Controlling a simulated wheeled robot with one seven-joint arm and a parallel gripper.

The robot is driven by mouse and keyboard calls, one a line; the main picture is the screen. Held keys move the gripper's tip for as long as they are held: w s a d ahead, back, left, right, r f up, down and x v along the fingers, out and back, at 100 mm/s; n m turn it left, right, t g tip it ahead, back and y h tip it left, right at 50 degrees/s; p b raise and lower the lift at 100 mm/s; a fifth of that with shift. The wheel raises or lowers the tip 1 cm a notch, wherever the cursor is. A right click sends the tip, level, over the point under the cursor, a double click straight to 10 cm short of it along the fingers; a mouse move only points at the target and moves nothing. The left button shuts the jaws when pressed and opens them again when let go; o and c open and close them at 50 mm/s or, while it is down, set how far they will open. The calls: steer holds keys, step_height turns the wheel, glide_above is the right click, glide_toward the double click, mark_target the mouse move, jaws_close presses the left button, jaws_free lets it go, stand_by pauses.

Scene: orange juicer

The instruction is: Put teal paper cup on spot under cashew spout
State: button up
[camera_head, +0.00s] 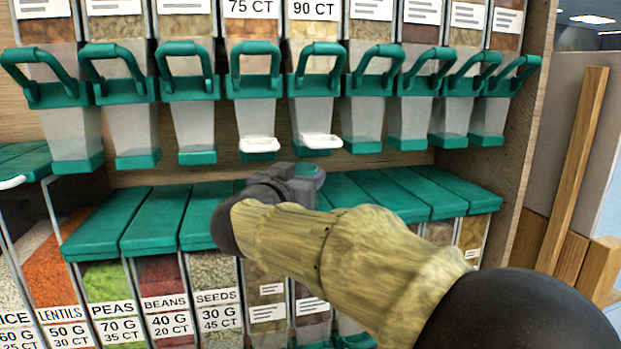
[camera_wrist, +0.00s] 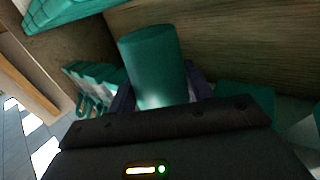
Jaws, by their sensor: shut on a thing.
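The teal paper cup (camera_wrist: 153,62) is held between the two fingers of my gripper (camera_wrist: 161,92) in the wrist view. In the head view, my gripper (camera_head: 297,180) is in front of the lower bins, and only a bit of the cup's teal rim (camera_head: 312,170) shows beyond it. The cup is just below the white-lipped spout (camera_head: 322,141) of the dispenser marked 90 CT. A second white-lipped spout (camera_head: 259,145) is under the 75 CT dispenser to the left. The product names above these prices are cut off, so I cannot tell which is cashew.
A row of dispensers with teal handles (camera_head: 193,75) hangs above. Below are bins with teal lids (camera_head: 160,217), which form a ledge under the spouts. My forearm hides part of the right lids. A wooden side panel (camera_head: 497,165) bounds the right.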

mark_target(311, 169)
steer(key=x, duration=0.4)
steer(key=shift+p, duration=0.4)
steer(key=shift+w+d+r, duration=0.1)
steer(key=shift+w+d, duration=0.15)
steer(key=shift+w, duration=0.15)
step_height(311, 169, down, 3)
steer(key=shift+w+r+p, duration=0.1)
steer(key=shift+w+p, duration=0.05)
steer(key=shift+p, duration=0.35)
steer(key=shift+f, duration=0.45)
steer(key=shift+f, duration=0.25)
steer(key=o, duration=1)
steer(key=shift+r, duration=0.1)
steer(key=shift+o, duration=0.2)
